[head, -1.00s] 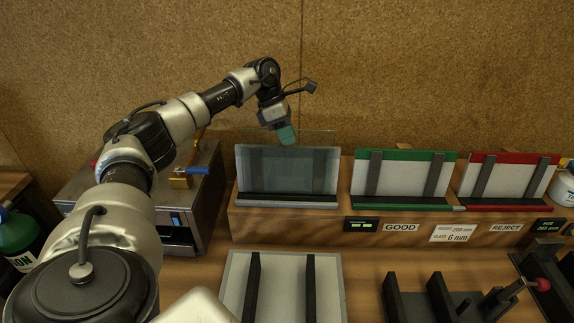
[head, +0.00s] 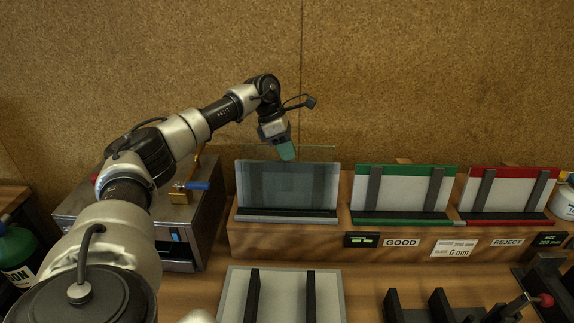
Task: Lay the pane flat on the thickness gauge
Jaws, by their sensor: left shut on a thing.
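My left gripper (head: 287,152) reaches in from the left and is shut on the top edge of a clear glass pane (head: 318,153). The pane stands upright, slightly tilted, at the left rack with dark posts (head: 288,214); its clear top edge shows as a thin line above the rack's grey-blue panel. How far its lower edge sits in the rack is hard to tell. No label marks the thickness gauge. A pale plate with two black rails (head: 280,292) lies flat and empty in front; I cannot tell whether it is the gauge. My right gripper is not in view.
A green-edged rack (head: 403,170) over the GOOD label and a red-edged rack (head: 513,172) over REJECT stand to the right. A metal box with a blue lever (head: 197,185) is at left. A black fixture with a red knob (head: 545,300) is front right.

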